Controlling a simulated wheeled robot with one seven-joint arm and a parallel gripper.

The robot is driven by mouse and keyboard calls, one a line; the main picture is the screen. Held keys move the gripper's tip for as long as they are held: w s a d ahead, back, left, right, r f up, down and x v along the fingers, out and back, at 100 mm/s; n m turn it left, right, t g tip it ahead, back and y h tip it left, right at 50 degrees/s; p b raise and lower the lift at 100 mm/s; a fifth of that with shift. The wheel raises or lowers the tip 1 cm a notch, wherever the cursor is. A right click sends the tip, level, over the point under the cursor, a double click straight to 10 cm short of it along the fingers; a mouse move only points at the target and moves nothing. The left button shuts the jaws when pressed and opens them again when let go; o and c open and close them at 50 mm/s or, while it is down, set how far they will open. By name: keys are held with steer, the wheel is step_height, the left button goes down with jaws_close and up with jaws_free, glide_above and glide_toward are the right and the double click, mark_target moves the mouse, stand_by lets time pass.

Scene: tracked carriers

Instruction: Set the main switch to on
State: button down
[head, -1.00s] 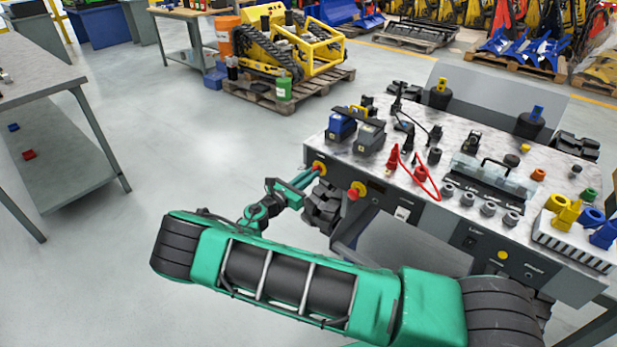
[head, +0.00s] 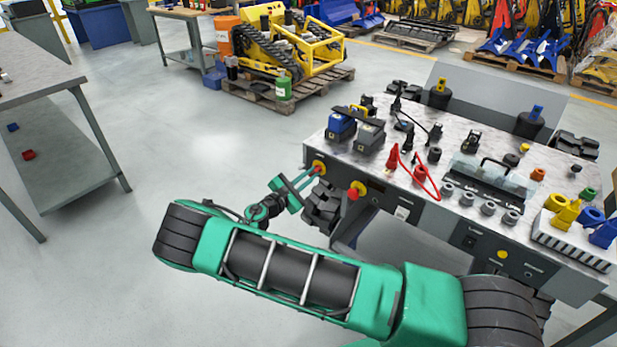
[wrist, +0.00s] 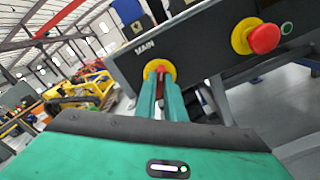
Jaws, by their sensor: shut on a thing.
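The main switch is a red handle on a round yellow plate (head: 319,166), at the left end of the bench's front panel in the head view. In the wrist view its yellow plate (wrist: 151,70) sits just below the label MAIN. My gripper (wrist: 160,84) is shut on the red handle, with its two green fingers on either side of it. In the head view my gripper (head: 311,174) reaches the switch from the left. The fingers hide much of the handle, so I cannot tell its exact setting.
A red mushroom button on a yellow base (head: 356,190) is right of the switch, and also shows in the wrist view (wrist: 263,39). The bench top (head: 380,170) holds batteries, leads and other parts. A grey table (head: 40,75) stands at the left, with clear floor between.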

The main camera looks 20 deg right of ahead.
steer(key=m, duration=0.5)
steer(key=shift+f+m, duration=0.15)
steer(key=shift+m, duration=0.15)
steer(key=m, duration=0.4)
steer(key=shift+s+f+m, duration=0.2)
steer(key=shift+m, duration=0.2)
steer(key=shift+f, duration=0.1)
steer(key=c, duration=1.9)
jaws_free()
steer(key=shift+c, duration=0.2)
steer(key=shift+o, duration=0.5)
steer(key=v, duration=1)
steer(key=shift+s+a, duration=0.15)
steer(key=shift+a, duration=0.15)
